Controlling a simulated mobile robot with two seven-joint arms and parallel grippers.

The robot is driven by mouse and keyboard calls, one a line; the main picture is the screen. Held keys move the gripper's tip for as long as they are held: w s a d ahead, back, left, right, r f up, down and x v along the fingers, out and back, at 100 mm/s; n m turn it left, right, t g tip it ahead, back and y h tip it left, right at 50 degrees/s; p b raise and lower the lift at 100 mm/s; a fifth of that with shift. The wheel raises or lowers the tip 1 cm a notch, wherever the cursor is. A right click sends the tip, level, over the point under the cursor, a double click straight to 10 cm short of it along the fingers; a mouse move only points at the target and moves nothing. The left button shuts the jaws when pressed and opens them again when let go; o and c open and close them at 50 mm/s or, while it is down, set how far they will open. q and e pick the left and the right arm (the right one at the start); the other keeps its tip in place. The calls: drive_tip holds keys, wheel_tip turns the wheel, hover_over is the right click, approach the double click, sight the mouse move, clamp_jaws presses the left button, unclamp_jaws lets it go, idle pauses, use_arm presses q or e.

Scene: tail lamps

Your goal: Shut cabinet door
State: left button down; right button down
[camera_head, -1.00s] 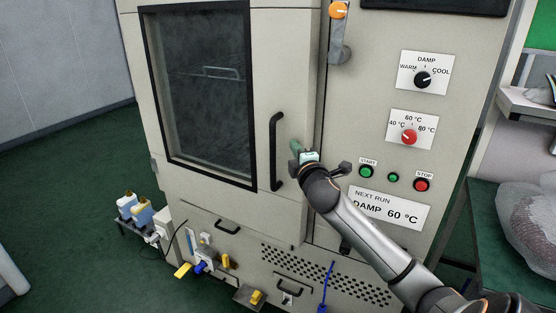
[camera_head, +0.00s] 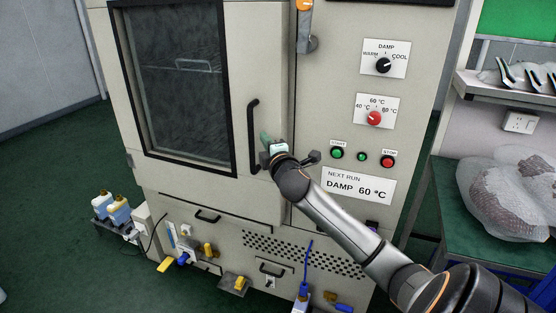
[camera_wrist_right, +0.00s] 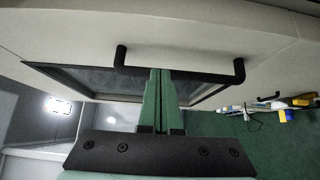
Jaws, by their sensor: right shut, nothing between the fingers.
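The cabinet door (camera_head: 233,90) is a cream panel with a dark, black-framed window and a black vertical handle (camera_head: 254,136) on its right side. In the head view it looks flush or nearly flush with the cabinet front; I cannot tell if it is fully closed. My right gripper (camera_head: 265,139) is shut and empty, with its green fingers just right of the handle. In the right wrist view the fingers (camera_wrist_right: 160,90) point at the door by the handle bar (camera_wrist_right: 190,70); contact cannot be told. My left gripper is not in view.
The control panel right of the door has a red knob (camera_head: 374,118), a green start button (camera_head: 337,153) and a red stop button (camera_head: 388,162). Bottles (camera_head: 118,210) stand low at left. A bench (camera_head: 455,200) with a wrapped bundle stands at right.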

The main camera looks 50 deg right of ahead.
drive_tip(key=v, duration=0.9)
drive_tip(key=shift+s+d+b, duration=0.35)
drive_tip(key=s+a+f+m+g+y, duration=0.15)
drive_tip(key=a+f, duration=0.25)
drive_tip(key=f, duration=0.4)
drive_tip(key=s+a+f+m+g+y+p, duration=0.1)
drive_tip(key=s+a+f+y, duration=0.1)
drive_tip(key=a+f, duration=0.35)
drive_tip(key=s+a+f+m+g+y, duration=0.1)
drive_tip(key=a+f+y, duration=0.1)
drive_tip(key=f, duration=0.7)
drive_tip(key=s+a+f+m+g+y, duration=0.1)
drive_tip(key=s+a+f+m+y, duration=0.1)
drive_tip(key=s+a+f, duration=0.5)
drive_tip(key=s+a+f+m+g+y+p, duration=0.1)
drive_tip(key=s+a+f+m, duration=0.4)
drive_tip(key=a, duration=0.7)
drive_tip(key=s+f+g+y, duration=0.1)
drive_tip(key=s+f+y, duration=0.1)
drive_tip(key=s, duration=0.1)
drive_tip(key=shift+f, duration=0.2)
drive_tip(key=shift+s+d, duration=0.1)
drive_tip(key=shift+d, duration=0.05)
